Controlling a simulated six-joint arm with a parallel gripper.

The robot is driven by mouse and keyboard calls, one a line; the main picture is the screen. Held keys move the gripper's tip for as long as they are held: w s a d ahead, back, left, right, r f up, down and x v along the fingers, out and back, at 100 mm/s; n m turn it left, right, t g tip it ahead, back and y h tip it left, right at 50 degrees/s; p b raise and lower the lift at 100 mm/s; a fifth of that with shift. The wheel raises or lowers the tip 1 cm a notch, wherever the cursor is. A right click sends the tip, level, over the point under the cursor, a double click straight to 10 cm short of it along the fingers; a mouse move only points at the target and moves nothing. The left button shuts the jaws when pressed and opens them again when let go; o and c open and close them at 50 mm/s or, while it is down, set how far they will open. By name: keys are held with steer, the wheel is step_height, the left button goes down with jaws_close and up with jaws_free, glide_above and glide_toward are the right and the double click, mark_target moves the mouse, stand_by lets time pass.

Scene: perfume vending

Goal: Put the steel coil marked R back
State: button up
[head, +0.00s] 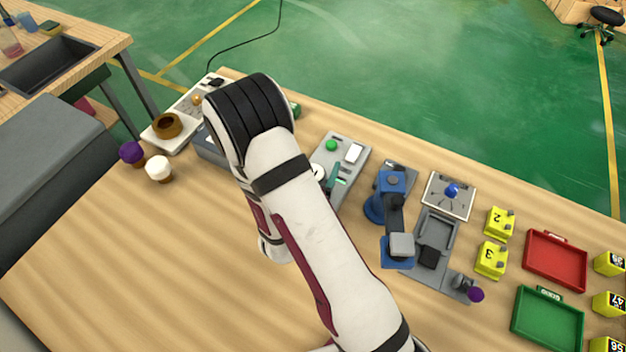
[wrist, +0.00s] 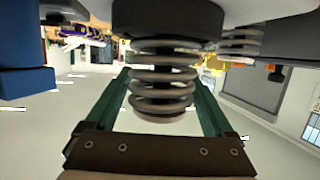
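In the wrist view a steel coil (wrist: 162,80) with its turns stacked upright shows between the two green fingers of my gripper (wrist: 160,98). The fingers flank it closely on both sides; I cannot tell whether they press on it. Its upper end is against a dark rounded part (wrist: 165,18). A second steel coil (wrist: 241,44) shows at the upper right, behind the first. No letter R can be read on either coil. In the head view my arm hides my gripper and the coils.
In the head view a small blue arm-like device (head: 393,215) stands right of my arm. A grey panel with a green button (head: 331,145) is closer to it. Red (head: 556,234) and green trays (head: 518,320) and yellow blocks (head: 491,258) lie right. The table's left front is clear.

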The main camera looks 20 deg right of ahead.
jaws_close()
steer(key=shift+r, duration=0.2)
step_height(320, 180, up, 8)
steer(key=shift+m+g+h, duration=0.3)
steer(key=w+a+f, duration=0.1)
steer(key=a+f, duration=0.3)
steer(key=w+a+f, duration=0.1)
steer(key=a+f, duration=0.4)
steer(key=w+a+f, duration=0.2)
steer(key=a+f, duration=0.2)
steer(key=shift+w+a+f, duration=0.1)
steer(key=shift+a+f, duration=0.05)
steer(key=shift+a, duration=0.15)
